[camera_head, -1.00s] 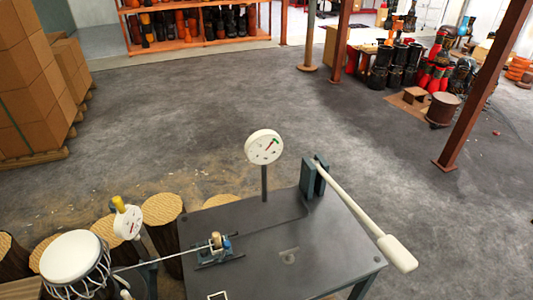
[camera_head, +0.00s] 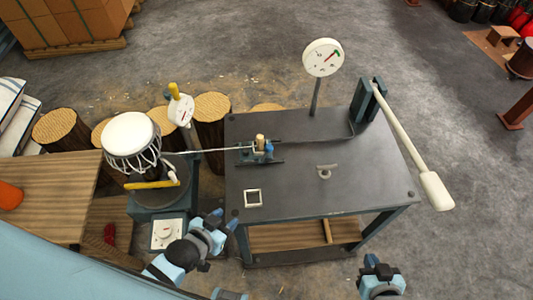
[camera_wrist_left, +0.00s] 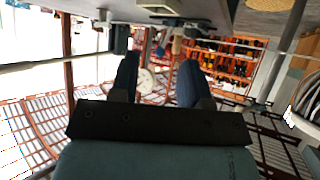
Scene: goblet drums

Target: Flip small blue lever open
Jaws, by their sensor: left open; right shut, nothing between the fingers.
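The small blue lever (camera_head: 269,148) stands on a little metal clamp mechanism (camera_head: 262,156) on the dark table, beside a tan knob (camera_head: 260,140). A thin rod runs from the mechanism left toward the drum (camera_head: 131,140). My left gripper (camera_head: 224,218) is open and empty in front of the table's left front corner, apart from the lever. Its two spread fingers (camera_wrist_left: 157,72) also show in the left wrist view, with nothing between them. My right gripper (camera_head: 373,260) is shut and empty in front of the table, toward its right side.
The dark table (camera_head: 300,190) carries a square frame (camera_head: 253,198), a dial gauge on a post (camera_head: 323,58) and a long white-handled lever (camera_head: 434,190) reaching past its right edge. A wooden table (camera_head: 50,185) is at left. Several log stumps (camera_head: 210,107) stand behind.

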